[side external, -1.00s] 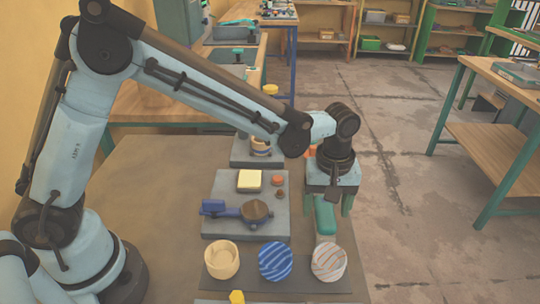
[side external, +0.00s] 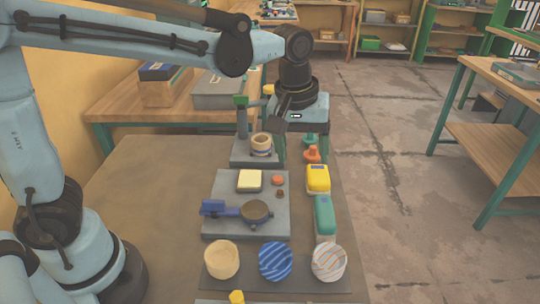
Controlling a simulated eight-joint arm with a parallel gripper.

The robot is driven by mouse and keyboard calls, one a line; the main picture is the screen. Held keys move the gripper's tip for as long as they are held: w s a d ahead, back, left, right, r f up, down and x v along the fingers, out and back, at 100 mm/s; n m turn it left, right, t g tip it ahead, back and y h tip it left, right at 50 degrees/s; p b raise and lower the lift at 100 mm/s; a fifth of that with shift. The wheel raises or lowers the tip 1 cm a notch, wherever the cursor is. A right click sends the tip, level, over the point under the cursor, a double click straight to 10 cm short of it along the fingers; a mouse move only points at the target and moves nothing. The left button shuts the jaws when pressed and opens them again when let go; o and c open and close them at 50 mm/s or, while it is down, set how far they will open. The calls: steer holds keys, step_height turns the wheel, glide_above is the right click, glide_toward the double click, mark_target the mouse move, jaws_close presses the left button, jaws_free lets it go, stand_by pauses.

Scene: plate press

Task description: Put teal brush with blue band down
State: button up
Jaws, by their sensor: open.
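The teal brush (side external: 325,216) rests on the table just right of the grey press base, with a paler strip along its lower part. The colour of its band is too small to make out. My gripper (side external: 301,150) is open and stands well behind the brush, apart from it. Its two teal fingers point down on either side of empty space, near the orange item (side external: 312,153).
A yellow block (side external: 318,178) sits directly behind the brush. The press base (side external: 225,182) holds a blue-handled press (side external: 237,210). Three round cups, including a striped blue one (side external: 275,261), stand in front on a dark mat (side external: 300,280). A tape-like roll (side external: 261,144) is left of my gripper.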

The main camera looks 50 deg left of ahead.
steer(key=s+a+f+m+t, duration=0.1)
steer(key=s+a+m+t, duration=0.4)
steer(key=s+a, duration=0.4)
steer(key=a+m, duration=0.1)
steer(key=a, duration=0.1)
steer(key=shift+s+a+f+m+y, duration=0.3)
steer(key=shift+s+a+f, duration=0.05)
steer(key=shift+a, duration=0.05)
steer(key=shift+o, duration=0.2)
steer(key=n+g, duration=0.7)
steer(key=n, duration=0.2)
glide_above(325, 209)
steer(key=f, duration=0.1)
step_height(325, 209, down, 12)
steer(key=shift+r, duration=0.25)
